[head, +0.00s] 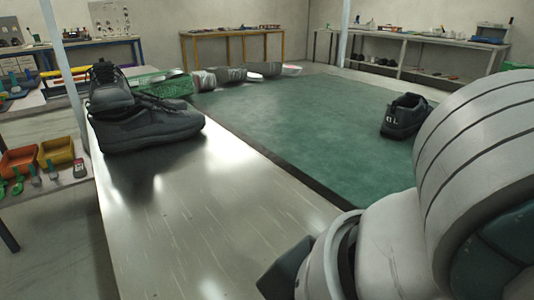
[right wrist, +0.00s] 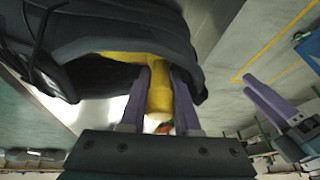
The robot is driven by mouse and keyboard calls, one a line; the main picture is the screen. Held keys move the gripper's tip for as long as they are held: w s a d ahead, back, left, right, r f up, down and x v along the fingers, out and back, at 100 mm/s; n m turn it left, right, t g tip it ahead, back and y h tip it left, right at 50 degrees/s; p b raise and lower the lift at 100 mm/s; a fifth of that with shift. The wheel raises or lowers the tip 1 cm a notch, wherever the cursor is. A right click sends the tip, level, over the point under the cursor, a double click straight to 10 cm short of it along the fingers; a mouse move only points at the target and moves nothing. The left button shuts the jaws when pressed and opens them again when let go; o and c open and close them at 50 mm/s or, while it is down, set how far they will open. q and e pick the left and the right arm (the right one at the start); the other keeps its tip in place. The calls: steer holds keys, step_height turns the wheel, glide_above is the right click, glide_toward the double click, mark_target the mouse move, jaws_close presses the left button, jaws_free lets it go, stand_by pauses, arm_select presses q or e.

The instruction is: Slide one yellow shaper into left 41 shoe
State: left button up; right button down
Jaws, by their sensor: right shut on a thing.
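In the right wrist view my right gripper (right wrist: 159,92) is shut on the narrow end of a yellow shaper (right wrist: 158,106). The shaper's wider yellow part (right wrist: 110,58) lies within the opening of a dark shoe (right wrist: 130,22); how deep it sits is hidden. I cannot read a size on this shoe. Another purple-fingered gripper, apparently my left (right wrist: 262,100), shows at the right; its jaw gap is unclear. In the head view dark shoes stand on the metal table (head: 190,220) at left: one in front (head: 150,130), one behind (head: 108,88). My right gripper is out of that view.
A dark shoe with white marks (head: 403,117) stands on the green surface (head: 310,130). A green crate (head: 160,82) and several pale items stand beyond the table shoes. Orange and yellow bins (head: 56,151) are at left. The table's near part is clear; my right arm fills the lower right.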

steer(key=shift+f, duration=0.1)
steer(key=c, duration=0.6)
jaws_free()
steer(key=shift+o, duration=0.2)
steer(key=shift+r+p, duration=1.5)
steer(key=shift+p, duration=0.9)
